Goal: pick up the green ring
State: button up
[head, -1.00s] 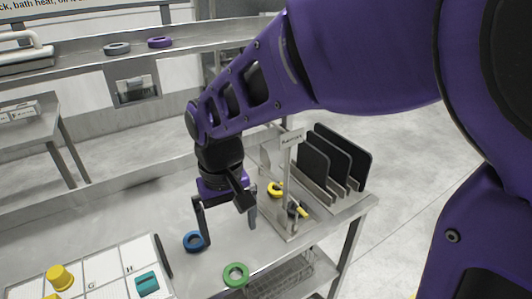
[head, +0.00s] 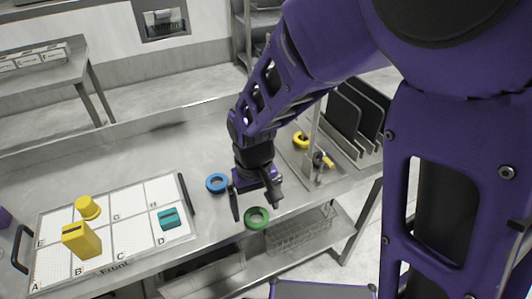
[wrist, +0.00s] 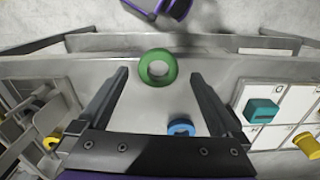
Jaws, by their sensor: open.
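The green ring (head: 256,218) lies flat on the steel table close to its front edge. In the wrist view the green ring (wrist: 158,68) sits ahead of the fingertips, roughly midway between them. My gripper (head: 257,212) is open and empty; in the head view it is just above and behind the ring. Both fingers of my gripper (wrist: 162,72) show apart in the wrist view. The blue ring (head: 217,183) lies on the table left of the gripper, and the blue ring (wrist: 181,128) also shows near the right finger's base.
A lettered tray (head: 120,235) at the left holds yellow pieces (head: 82,240) and a teal block (head: 169,217). A rack with dark plates (head: 345,115) stands at the right, with a yellow ring (head: 301,140) beside it. A wire basket (head: 300,232) sits on the lower shelf.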

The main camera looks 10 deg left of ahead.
aim_at(257, 222)
notch_tip(257, 222, down, 4)
jog(key=shift+w+r+b, duration=0.1)
jog(key=shift+w+b, duration=0.05)
jog(key=shift+b, duration=0.2)
jog(key=c, duration=1.3)
jog(key=shift+o, duration=0.2)
notch_tip(257, 222, up, 10)
jog(key=p, duration=0.2)
